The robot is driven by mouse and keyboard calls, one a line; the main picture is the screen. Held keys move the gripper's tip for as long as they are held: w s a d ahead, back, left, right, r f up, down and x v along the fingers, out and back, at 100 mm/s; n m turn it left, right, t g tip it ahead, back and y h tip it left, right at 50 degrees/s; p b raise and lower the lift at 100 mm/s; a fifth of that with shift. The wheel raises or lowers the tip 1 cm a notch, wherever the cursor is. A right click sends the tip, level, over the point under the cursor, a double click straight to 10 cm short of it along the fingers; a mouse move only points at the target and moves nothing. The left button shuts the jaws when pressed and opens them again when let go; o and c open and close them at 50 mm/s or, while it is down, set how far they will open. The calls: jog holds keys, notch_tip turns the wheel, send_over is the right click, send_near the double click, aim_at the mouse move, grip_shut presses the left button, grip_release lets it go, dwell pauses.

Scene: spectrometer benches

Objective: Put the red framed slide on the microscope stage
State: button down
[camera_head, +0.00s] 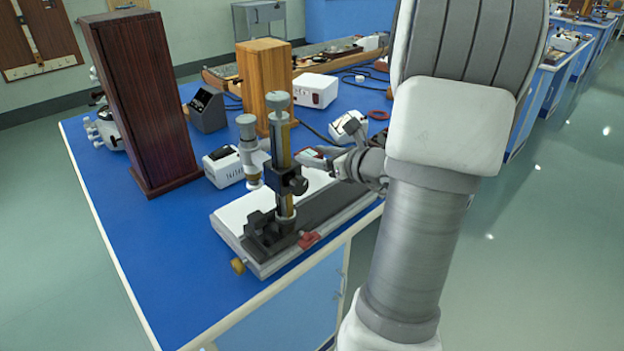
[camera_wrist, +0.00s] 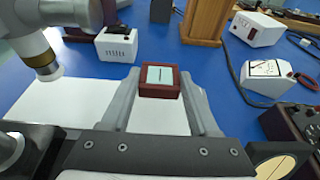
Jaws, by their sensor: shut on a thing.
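The red framed slide (camera_wrist: 159,93), with a pale window and a dark line in it, sits between the fingertips of my gripper (camera_wrist: 158,88) in the wrist view. My gripper (camera_head: 318,160) is shut on it and holds it out level. In the head view only a small bit of the slide (camera_head: 308,153) shows beside the brass column. The microscope (camera_head: 249,150) has a white and brass tube on an upright brass column. Its white stage plate (camera_head: 232,217) lies low on the base; it also shows in the wrist view (camera_wrist: 70,97). The slide appears above the plate, apart from it.
The microscope column (camera_head: 283,150) stands close left of my gripper. A tall dark wooden box (camera_head: 140,105), a lighter wooden block (camera_head: 265,80) and white meters (camera_head: 316,90) stand behind on the blue bench (camera_head: 130,225). Bare bench lies at the front left.

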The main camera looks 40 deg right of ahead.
aim_at(313, 182)
jog(key=shift+a+f, duration=0.4)
jog(key=shift+a, duration=0.05)
jog(key=shift+f+b, duration=0.9)
jog(key=shift+f, duration=0.9)
jog(key=shift+f, duration=0.1)
jog(key=shift+f, duration=0.2)
jog(key=shift+c, duration=0.7)
grip_release()
jog(key=shift+r, duration=0.1)
jog(key=shift+r, duration=0.1)
